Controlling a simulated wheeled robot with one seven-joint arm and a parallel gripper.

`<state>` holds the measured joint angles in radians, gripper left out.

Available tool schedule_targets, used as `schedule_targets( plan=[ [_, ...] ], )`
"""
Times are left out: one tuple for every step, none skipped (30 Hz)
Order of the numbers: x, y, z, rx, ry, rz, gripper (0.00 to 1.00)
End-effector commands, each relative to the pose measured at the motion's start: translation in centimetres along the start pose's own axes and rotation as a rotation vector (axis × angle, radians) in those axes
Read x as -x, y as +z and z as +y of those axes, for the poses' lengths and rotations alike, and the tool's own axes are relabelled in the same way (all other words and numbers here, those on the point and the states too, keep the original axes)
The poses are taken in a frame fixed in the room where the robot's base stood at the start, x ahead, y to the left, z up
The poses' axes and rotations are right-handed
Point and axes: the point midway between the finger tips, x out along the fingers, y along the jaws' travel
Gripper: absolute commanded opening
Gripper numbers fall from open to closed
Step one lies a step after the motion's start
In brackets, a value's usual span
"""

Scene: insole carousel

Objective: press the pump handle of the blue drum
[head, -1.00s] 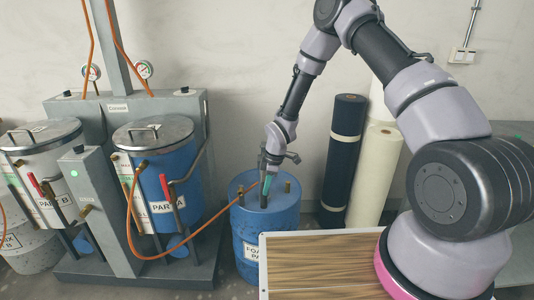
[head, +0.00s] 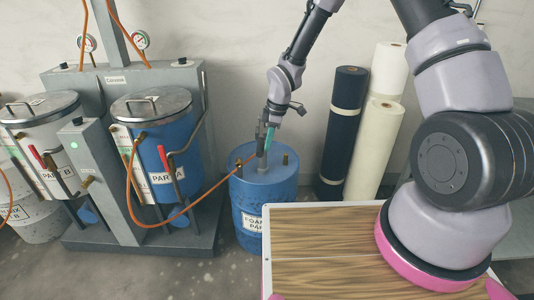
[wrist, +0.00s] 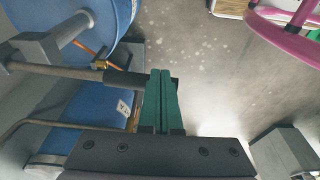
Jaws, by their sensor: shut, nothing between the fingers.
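The blue drum (head: 263,215) stands on the floor, with a grey pump (head: 262,160) on its lid. My gripper (head: 268,140) hangs just above the lid beside the pump, its green fingers pointing down. In the wrist view, my green fingers (wrist: 161,85) are closed together and hold nothing. The pump's rod runs in from the left and ends in a dark pump handle grip (wrist: 122,78). The fingers overlap the end of this grip in the picture; I cannot tell whether they touch it. The drum (wrist: 95,14) also shows at the upper left. The handle is hard to make out in the head view.
A grey dosing machine (head: 125,90) with a blue tank (head: 160,135) and a white tank (head: 40,140) stands left. An orange hose (head: 175,215) runs to the drum. Dark (head: 343,130) and cream (head: 375,150) rolls stand right. A wooden-topped surface (head: 320,225) lies in front.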

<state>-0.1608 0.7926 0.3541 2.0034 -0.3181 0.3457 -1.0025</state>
Motion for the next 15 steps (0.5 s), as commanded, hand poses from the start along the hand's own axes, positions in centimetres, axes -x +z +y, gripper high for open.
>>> schedule_targets(
  plan=[
    [1.1, 0.0, -0.1, -0.001, 0.002, 0.001, 0.00],
    [1.6, 0.0, -0.3, -0.001, 0.003, 0.001, 0.00],
    [2.2, 0.0, -0.5, 0.000, 0.002, 0.001, 0.00],
    [2.6, 0.0, -0.6, 0.000, 0.002, 0.001, 0.00],
    [3.0, 0.0, -0.7, -0.001, 0.002, 0.001, 0.00],
    [3.4, 0.0, -0.9, -0.001, 0.001, 0.001, 0.00],
    [3.6, 0.0, -0.9, -0.001, 0.001, 0.001, 0.00],
    [3.9, 0.0, -1.0, 0.000, 0.001, 0.001, 0.00],
    [4.1, 0.0, -1.1, 0.000, 0.001, 0.001, 0.00],
    [4.2, 0.0, -1.1, 0.000, 0.001, 0.001, 0.00],
    [4.2, 0.0, -1.2, 0.001, 0.001, 0.001, 0.00],
    [4.3, 0.0, -1.2, 0.001, 0.000, 0.001, 0.00],
    [4.3, 0.0, -1.2, 0.000, 0.000, 0.001, 0.00],
    [4.3, 0.0, -1.2, 0.001, 0.000, 0.001, 0.00],
    [4.3, 0.0, -1.2, 0.000, 0.000, 0.001, 0.00]
  ],
)
